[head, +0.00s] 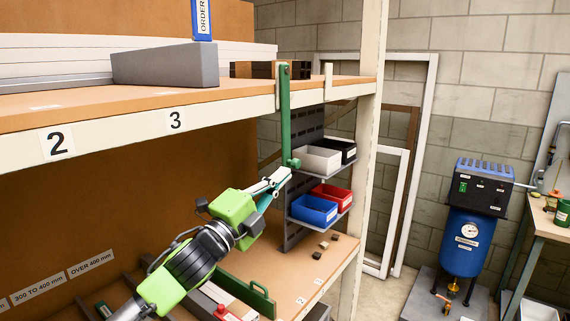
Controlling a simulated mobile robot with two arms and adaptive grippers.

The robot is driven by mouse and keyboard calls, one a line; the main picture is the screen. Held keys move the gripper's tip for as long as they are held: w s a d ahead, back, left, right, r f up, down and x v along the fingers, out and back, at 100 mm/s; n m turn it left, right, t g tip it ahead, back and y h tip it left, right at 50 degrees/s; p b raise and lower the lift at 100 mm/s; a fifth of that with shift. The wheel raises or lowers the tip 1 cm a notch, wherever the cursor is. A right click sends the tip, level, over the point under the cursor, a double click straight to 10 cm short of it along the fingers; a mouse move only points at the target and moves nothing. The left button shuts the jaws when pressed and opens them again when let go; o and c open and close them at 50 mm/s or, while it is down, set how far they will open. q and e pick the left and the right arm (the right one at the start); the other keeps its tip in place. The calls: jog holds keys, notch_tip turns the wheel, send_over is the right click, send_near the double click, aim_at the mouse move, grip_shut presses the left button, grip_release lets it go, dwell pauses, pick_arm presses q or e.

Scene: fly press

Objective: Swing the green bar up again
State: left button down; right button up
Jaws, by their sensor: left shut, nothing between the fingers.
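The green bar (285,115) stands upright across the front edge of the upper shelf, near its right end. Its top reaches a little above the shelf board, and its lower end, with a green knob (292,163), is below the shelf edge. My left gripper (281,176) is shut and empty, just below and to the left of the bar's lower end. I cannot tell whether its fingertips touch the bar. My right gripper is out of view.
The upper shelf (240,92) carries a grey block (165,66) and white boards. Red (332,196) and blue (314,210) bins sit close to the right of my left gripper. A cream post (370,130) bounds the rack, and a blue machine (468,235) stands beyond it.

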pick_arm(q)
jog(key=shift+p+x, duration=0.3)
jog(key=shift+x, duration=0.75)
